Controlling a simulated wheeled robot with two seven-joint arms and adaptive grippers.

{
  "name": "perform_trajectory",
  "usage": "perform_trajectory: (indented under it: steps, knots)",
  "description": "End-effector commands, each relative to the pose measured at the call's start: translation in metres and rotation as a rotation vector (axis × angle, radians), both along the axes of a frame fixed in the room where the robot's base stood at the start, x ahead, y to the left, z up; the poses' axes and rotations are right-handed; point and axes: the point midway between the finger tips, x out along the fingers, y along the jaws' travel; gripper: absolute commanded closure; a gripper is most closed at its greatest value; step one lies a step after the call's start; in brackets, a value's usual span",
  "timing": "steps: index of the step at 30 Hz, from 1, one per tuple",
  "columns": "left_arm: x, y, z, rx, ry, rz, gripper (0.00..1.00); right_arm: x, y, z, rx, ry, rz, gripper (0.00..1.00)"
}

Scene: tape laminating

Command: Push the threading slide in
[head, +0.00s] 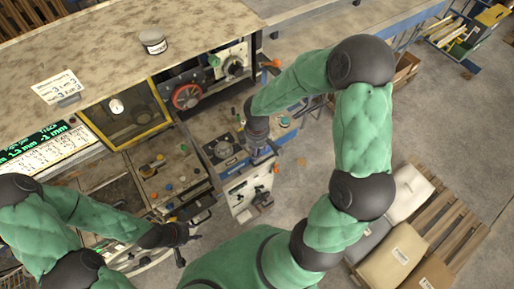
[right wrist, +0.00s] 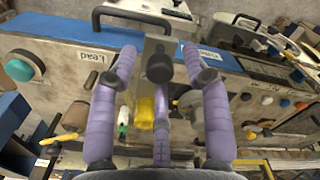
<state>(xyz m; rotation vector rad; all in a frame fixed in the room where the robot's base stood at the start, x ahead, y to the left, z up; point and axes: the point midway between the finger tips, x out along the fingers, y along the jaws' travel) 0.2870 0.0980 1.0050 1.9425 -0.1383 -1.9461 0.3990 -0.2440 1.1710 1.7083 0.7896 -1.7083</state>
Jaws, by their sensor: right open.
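In the right wrist view, a dark rounded knob (right wrist: 160,68) on an upright metal plate (right wrist: 153,45) stands between the fingertips of my right gripper (right wrist: 160,58). It looks like the threading slide's handle, but I cannot read a label on it. The purple fingers are spread on either side of the knob, and contact is unclear. In the head view, my right gripper (head: 262,152) is over the narrow machine section and partly hidden by its wrist. My left gripper (head: 187,245) is open and empty, with dark fingers apart, near the front of the machine.
A teal button (right wrist: 18,70) and a "Lead" label (right wrist: 91,56) are left of my right gripper. Yellow and green-tipped parts show beneath it. The head view shows a red handwheel (head: 186,96), a control panel (head: 165,175), and a pallet with sacks (head: 455,225) at right.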

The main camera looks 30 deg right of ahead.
Motion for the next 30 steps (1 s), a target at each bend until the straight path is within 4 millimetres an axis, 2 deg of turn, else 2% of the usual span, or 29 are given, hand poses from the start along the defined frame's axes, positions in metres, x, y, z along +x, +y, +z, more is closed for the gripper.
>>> perform_trajectory:
  steps: [3,4,6,9,12,13,15,26,30]
  knots:
    - [0.000,0.000,0.000,0.000,0.000,0.000,0.60,0.000,0.000,0.000,0.000,0.000,0.000,0.51]
    - [0.000,0.000,0.000,0.000,0.000,0.000,0.60,0.000,0.000,0.000,0.000,0.000,0.000,0.57]
    - [0.000,0.000,0.000,0.000,0.000,0.000,0.60,0.000,0.000,0.000,0.000,0.000,0.000,0.77]
    - [0.000,0.000,0.000,0.000,0.000,0.000,0.60,0.000,0.000,0.000,0.000,0.000,0.000,1.00]
    - [0.000,0.000,0.000,0.000,0.000,0.000,0.60,0.000,0.000,0.000,0.000,0.000,0.000,1.00]
    - [0.000,0.000,0.000,0.000,0.000,0.000,0.60,0.000,0.000,0.000,-0.001,0.001,0.000,0.69]
    - [0.000,0.000,0.000,0.000,0.000,0.000,0.60,0.000,0.000,0.000,-0.001,0.001,0.000,0.51]
    - [0.000,0.000,0.000,0.000,0.000,0.000,0.60,0.000,0.000,0.002,0.000,0.000,-0.001,0.51]
    - [0.000,0.000,0.000,0.000,0.000,0.000,0.60,0.001,-0.001,0.014,-0.002,-0.004,-0.001,0.51]
